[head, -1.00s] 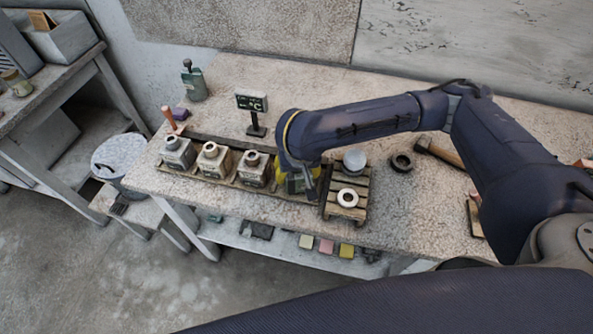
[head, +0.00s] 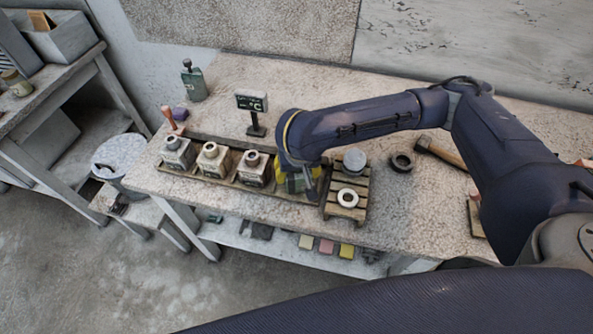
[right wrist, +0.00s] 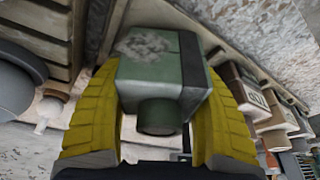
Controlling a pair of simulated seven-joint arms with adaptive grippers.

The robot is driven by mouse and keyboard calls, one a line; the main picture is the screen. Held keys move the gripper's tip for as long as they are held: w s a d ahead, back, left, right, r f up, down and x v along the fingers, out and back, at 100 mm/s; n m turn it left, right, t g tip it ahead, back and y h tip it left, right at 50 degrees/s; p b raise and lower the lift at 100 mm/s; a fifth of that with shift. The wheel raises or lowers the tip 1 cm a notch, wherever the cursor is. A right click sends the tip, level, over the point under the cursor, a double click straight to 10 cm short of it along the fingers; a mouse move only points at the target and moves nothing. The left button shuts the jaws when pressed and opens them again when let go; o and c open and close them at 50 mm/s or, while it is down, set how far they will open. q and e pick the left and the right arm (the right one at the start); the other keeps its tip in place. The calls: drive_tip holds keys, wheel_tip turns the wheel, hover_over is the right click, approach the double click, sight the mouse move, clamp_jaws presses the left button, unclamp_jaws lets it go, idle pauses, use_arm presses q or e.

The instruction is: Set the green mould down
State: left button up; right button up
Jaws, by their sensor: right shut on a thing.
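The green mould (right wrist: 160,75) sits between the two yellow fingers of my right gripper (right wrist: 158,110), which is shut on it. In the head view the green mould (head: 295,183) shows only in part, below the wrist, at the right end of the wooden tray (head: 225,182). My right gripper (head: 308,186) is over that end of the tray, and I cannot tell whether the mould touches the tray. My left gripper is out of view.
A slatted wooden rack (head: 332,210) with a white ring (head: 347,198) and a grey sphere (head: 354,160) stands right beside my gripper. A °C display (head: 252,103) stands behind the tray. A dark ring (head: 402,162) and a hammer (head: 440,153) lie to the right.

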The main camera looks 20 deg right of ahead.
drive_tip(key=shift+f, duration=0.65)
drive_tip(key=o, duration=1.7)
drive_tip(key=shift+c, duration=0.2)
drive_tip(key=shift+r, duration=1.95)
